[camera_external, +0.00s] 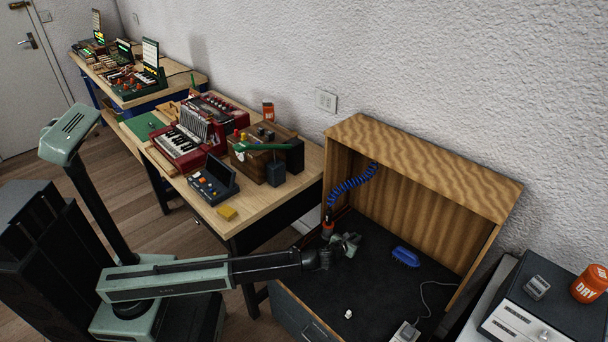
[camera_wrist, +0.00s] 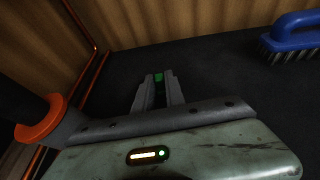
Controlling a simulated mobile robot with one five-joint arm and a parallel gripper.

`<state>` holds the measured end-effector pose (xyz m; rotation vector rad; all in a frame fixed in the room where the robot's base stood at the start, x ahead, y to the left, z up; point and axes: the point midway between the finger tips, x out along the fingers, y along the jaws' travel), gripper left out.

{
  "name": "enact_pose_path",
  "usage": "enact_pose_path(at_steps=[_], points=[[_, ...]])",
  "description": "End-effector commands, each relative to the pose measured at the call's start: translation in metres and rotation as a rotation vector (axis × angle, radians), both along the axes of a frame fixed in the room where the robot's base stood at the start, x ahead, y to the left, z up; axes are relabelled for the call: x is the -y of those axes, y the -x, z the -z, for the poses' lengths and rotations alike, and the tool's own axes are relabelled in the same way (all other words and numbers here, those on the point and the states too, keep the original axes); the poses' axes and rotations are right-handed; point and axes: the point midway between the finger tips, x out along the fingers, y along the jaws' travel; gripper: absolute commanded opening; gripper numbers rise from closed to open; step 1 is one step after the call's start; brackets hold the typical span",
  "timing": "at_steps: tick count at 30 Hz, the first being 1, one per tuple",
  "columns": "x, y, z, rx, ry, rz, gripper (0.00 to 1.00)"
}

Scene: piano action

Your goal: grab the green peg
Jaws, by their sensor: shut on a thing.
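My gripper (camera_external: 346,242) is over the dark floor of the open wooden box. In the wrist view my gripper (camera_wrist: 158,88) has its two grey fingers shut on a small green piece, the green peg (camera_wrist: 158,77). Only a little of the peg shows between the fingertips; the fingers hide the rest. I cannot make the peg out in the external view. I cannot tell whether it touches the floor.
The wooden box (camera_external: 430,165) has a tall back wall. A blue brush (camera_external: 405,257) lies to the right of my gripper. A small white piece (camera_external: 348,313) lies nearer the front.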

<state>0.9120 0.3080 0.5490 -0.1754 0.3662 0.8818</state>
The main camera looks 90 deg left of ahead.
Motion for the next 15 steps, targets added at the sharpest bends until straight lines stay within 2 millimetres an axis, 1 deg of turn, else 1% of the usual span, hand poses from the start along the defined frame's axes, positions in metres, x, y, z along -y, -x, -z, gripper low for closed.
enact_pose_path(at_steps=[5, 8, 11, 15], points=[[0.0, 0.0, -0.002, 0.0, 0.0, 0.0, 0.0], [0.0, 0.0, -0.009, 0.0, 0.0, 0.0, 0.0], [0.0, 0.0, -0.024, 0.0, 0.0, 0.0, 0.0], [0.0, 0.0, -0.053, 0.0, 0.0, 0.0, 0.0]])
